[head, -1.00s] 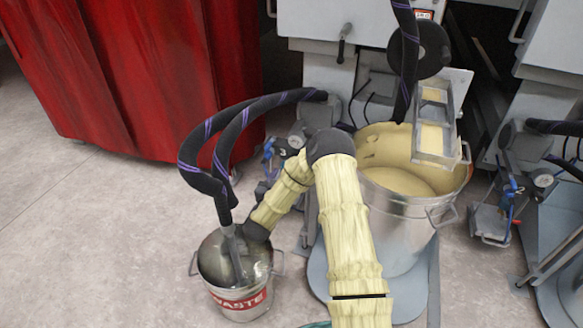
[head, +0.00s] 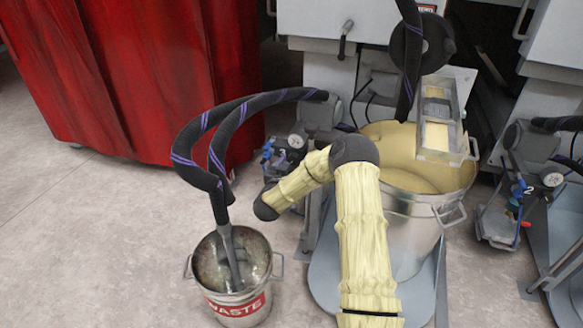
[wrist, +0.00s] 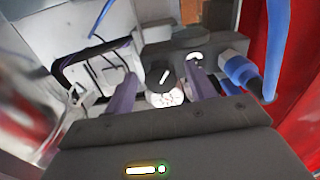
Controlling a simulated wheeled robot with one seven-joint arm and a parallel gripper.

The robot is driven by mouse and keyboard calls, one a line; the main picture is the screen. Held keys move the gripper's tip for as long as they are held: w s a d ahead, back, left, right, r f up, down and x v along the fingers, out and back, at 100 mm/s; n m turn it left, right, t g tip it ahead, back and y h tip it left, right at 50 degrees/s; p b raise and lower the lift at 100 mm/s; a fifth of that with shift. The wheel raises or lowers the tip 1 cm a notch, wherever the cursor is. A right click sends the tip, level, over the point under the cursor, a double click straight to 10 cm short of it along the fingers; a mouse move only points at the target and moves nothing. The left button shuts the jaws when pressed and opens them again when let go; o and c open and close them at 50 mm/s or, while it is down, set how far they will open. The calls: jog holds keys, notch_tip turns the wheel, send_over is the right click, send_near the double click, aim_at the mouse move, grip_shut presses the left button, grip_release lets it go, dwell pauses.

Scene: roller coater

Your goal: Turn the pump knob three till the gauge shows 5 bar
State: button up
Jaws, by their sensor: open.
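In the wrist view, a black round knob (wrist: 161,74) with a white pointer line shows between the two purple-grey fingers of my gripper (wrist: 164,83). The fingers stand apart on either side of it; I cannot tell whether either touches it. The line slants toward the upper right. A pale round gauge face (wrist: 166,98) sits just below the knob in the picture; its reading is too small to make out. In the head view, the pump with its gauge (head: 296,141) stands left of my arm. My gripper's fingers are not visible there.
A blue fitting with a hose (wrist: 240,72) lies right of the knob in the wrist view. In the head view, a waste bucket (head: 239,306) with dark hoses (head: 186,148), a large metal pot (head: 405,207) and a second pump marked 2 (head: 520,188) surround my arm.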

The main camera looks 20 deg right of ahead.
jog(key=c, duration=1)
jog(key=shift+o, duration=0.2)
